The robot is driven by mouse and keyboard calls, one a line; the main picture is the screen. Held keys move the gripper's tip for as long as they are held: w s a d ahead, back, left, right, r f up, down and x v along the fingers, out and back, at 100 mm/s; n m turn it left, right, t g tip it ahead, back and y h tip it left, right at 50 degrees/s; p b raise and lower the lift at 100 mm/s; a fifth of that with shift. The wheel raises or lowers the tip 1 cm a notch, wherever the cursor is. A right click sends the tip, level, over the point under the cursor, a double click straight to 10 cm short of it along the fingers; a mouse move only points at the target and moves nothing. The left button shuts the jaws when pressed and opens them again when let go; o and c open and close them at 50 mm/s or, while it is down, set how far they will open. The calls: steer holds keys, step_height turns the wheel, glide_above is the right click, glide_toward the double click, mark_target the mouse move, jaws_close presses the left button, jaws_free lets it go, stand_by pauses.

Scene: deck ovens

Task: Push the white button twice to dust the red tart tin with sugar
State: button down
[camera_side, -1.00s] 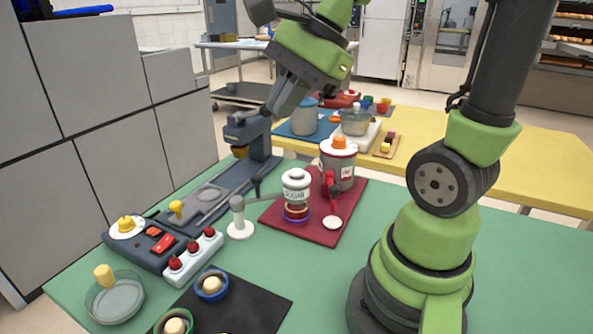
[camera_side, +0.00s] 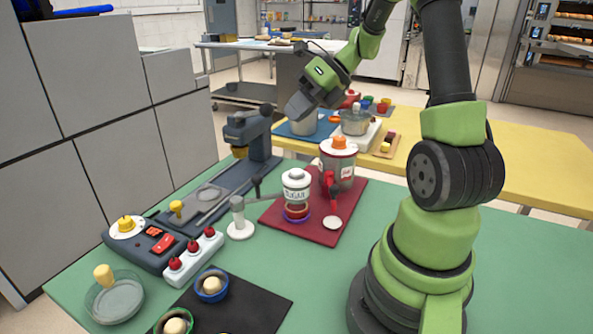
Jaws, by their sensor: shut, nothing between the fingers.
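A flat white disc, which looks like the white button (camera_side: 331,222), lies on the front right of the dark red mat (camera_side: 314,235). A white-lidded jar labelled SUGAR (camera_side: 296,188) stands over the left part of this mat. Right under the jar is a small red piece (camera_side: 297,209) with a purple-blue ring (camera_side: 297,218) below it; I cannot tell whether this red piece is the red tart tin. My gripper (camera_side: 299,108) is shut and empty.
A canister with an orange top and red tap (camera_side: 338,158) stands behind the disc. A white post with a side arm (camera_side: 240,222) stands left of the jar. A grey press (camera_side: 251,140), a white block with red buttons (camera_side: 194,256) and blue-rimmed tin (camera_side: 212,285) are further left.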

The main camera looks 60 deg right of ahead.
mark_target(297, 169)
steer(key=shift+f, duration=4.4)
steer(key=shift+f, duration=0.45)
steer(key=shift+f, duration=0.4)
steer(key=shift+r, duration=0.85)
steer(key=shift+r, duration=2.55)
